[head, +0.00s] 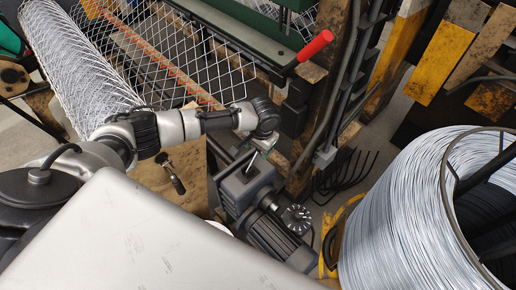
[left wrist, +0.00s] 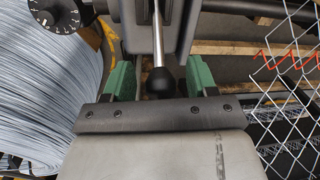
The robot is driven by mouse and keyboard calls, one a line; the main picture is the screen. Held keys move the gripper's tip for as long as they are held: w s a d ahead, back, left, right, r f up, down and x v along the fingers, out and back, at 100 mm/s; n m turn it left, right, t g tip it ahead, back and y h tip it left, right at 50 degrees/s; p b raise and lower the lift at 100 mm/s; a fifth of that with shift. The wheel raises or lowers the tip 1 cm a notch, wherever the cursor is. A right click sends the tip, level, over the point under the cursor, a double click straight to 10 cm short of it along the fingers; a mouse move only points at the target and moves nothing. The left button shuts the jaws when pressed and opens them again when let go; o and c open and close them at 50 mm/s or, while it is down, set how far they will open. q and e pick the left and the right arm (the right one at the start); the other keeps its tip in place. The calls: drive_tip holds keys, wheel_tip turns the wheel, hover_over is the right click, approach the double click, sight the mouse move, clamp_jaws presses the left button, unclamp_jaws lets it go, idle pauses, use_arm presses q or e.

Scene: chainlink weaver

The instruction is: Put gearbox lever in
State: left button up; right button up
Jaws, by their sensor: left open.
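The gearbox (head: 236,188) is a dark grey box with a motor below it, in the lower middle of the head view. Its lever (head: 251,161) is a thin silver rod rising from the box. In the left wrist view the lever's rod (left wrist: 158,38) ends in a black ball knob (left wrist: 160,85). My left gripper (head: 262,143) is over the lever's end. In the left wrist view its green fingers (left wrist: 160,78) are open, one on each side of the knob, with gaps visible. The fingertips are mostly hidden in the head view. My right gripper is not in view.
A large wire coil (head: 400,215) stands at the right. A black dial (head: 297,218) is beside the motor. Chain-link mesh (head: 190,50) and a red handle (head: 315,45) are at the back. A black-handled lever (head: 172,176) is at a wooden board (head: 192,158).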

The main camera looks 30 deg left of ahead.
use_arm(q)
drive_tip(key=shift+f, duration=0.8)
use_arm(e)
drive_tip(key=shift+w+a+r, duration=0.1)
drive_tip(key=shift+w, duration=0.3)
use_arm(q)
clamp_jaws()
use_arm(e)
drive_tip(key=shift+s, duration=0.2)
use_arm(q)
drive_tip(key=shift+r, duration=0.1)
